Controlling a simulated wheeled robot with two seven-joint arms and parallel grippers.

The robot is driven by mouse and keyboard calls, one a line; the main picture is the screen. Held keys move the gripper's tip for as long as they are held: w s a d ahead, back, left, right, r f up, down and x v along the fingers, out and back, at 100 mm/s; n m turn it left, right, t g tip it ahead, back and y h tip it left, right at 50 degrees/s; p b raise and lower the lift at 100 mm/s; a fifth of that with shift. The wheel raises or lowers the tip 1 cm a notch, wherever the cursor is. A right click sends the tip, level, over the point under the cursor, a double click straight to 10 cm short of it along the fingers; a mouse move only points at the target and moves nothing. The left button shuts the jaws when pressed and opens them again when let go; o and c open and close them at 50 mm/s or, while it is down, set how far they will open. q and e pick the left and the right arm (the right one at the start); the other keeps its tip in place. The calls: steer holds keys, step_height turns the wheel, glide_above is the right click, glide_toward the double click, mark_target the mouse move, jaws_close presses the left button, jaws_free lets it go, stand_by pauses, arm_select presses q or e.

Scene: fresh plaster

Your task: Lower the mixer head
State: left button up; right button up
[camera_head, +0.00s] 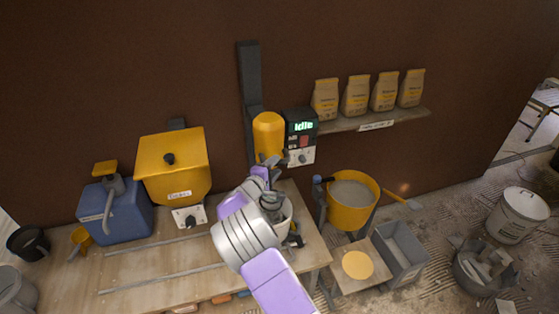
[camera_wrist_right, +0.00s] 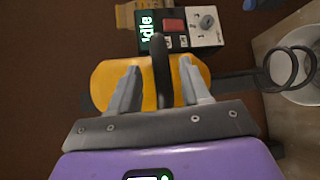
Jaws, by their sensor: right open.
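The yellow mixer head (camera_head: 268,128) is on a dark upright rail on the wall, above the bench. In the right wrist view the yellow mixer head (camera_wrist_right: 98,82) lies behind my fingers, with a dark handle bar (camera_wrist_right: 160,65) on its front. My right gripper (camera_head: 267,162) is at the lower part of the head. In the wrist view its two fingers (camera_wrist_right: 160,82) are open, one on each side of the handle, with gaps showing. A control box (camera_head: 301,138) reading "Idle" is beside the head. My left gripper is not in view.
A yellow hopper (camera_head: 173,168) and blue canister (camera_head: 118,218) stand to the left. A yellow tub (camera_head: 347,212) is at right, under a shelf (camera_head: 345,126) of bags.

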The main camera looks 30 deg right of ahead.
mark_target(278, 165)
steer(key=shift+p+x, duration=0.35)
steer(key=shift+x, duration=1.65)
jaws_close()
